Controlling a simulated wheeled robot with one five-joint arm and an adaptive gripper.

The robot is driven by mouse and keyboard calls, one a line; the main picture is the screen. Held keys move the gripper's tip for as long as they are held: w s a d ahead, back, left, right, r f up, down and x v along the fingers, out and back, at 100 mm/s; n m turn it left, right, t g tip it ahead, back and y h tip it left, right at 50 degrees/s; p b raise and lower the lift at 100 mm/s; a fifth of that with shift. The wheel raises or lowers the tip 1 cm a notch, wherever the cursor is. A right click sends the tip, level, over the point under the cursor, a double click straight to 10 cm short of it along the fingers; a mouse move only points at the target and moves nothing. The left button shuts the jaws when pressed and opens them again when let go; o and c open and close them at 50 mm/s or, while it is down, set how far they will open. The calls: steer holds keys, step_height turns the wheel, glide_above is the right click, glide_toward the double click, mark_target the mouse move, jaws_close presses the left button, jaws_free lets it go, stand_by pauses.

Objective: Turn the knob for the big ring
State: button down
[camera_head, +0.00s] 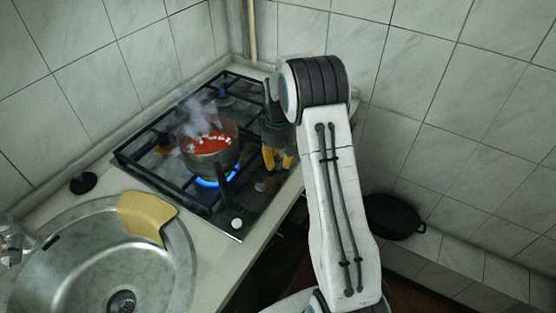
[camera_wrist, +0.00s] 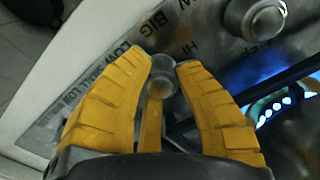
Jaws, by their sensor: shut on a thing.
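My gripper (camera_wrist: 164,66) has its yellow fingers around a small metal knob (camera_wrist: 162,80) and is shut on it. In the wrist view, the words BIG, HI and LOW are printed on the panel beside this knob. In the head view, my gripper (camera_head: 279,158) points down at the right side of the black gas hob (camera_head: 132,162), and the held knob is hidden there. A second round metal knob (camera_wrist: 256,18) stands at the top right of the wrist view, apart from the fingers.
A steaming pot (camera_head: 209,159) with red contents sits on the hob over a lit blue flame (camera_head: 208,182). Its dark handle points toward the front. A steel sink (camera_head: 60,270) with a yellow cloth (camera_head: 147,216) is at left. A black pan (camera_head: 392,216) is at right.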

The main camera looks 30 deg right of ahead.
steer(key=c, duration=0.8)
jaws_free()
step_height(320, 180, up, 12)
stand_by(0.7)
